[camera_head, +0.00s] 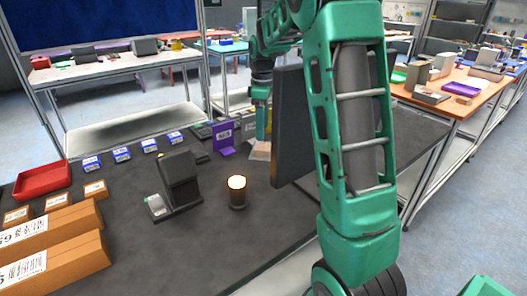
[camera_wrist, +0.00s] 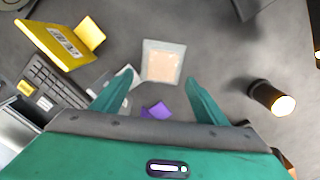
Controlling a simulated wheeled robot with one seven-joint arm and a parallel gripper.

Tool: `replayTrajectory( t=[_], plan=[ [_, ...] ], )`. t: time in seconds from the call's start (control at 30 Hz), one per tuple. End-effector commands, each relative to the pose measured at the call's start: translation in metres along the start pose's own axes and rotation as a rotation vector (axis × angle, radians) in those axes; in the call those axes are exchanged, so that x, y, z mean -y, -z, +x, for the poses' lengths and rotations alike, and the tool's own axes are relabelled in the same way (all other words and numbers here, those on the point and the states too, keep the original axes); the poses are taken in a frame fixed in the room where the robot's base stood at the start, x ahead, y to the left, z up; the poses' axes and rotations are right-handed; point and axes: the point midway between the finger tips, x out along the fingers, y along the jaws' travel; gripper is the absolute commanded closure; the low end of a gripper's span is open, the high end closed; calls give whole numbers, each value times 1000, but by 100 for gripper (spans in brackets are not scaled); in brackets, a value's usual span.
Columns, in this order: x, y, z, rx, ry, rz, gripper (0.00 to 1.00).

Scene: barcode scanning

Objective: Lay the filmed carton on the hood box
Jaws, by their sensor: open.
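The filmed carton, a tan block with a pale clear border (camera_wrist: 162,62), lies on the dark table in the wrist view. In the head view my gripper (camera_head: 263,138) points down above the carton. I cannot tell for certain which thing is the hood box; a black upright box with a low foot (camera_head: 180,180) stands left of the carton.
A glowing-topped dark cylinder (camera_head: 237,192) stands on the table; it also shows in the wrist view (camera_wrist: 272,97). A purple stand (camera_head: 223,138) is left of the carton. A yellow panel (camera_wrist: 55,45) and keyboard (camera_wrist: 55,85) are at left. A dark upright panel (camera_head: 290,125) stands close by.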

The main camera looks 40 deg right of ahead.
Motion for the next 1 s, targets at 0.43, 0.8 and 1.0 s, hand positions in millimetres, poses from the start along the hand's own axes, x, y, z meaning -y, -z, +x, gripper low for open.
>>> replayTrajectory(
  t=[0.43,0.8,1.0],
  plan=[
    [4,-4,42,1,2,-2,33],
    [4,-6,74,-1,-1,-3,33],
    [4,-6,74,-1,-1,-3,40]
  ],
)
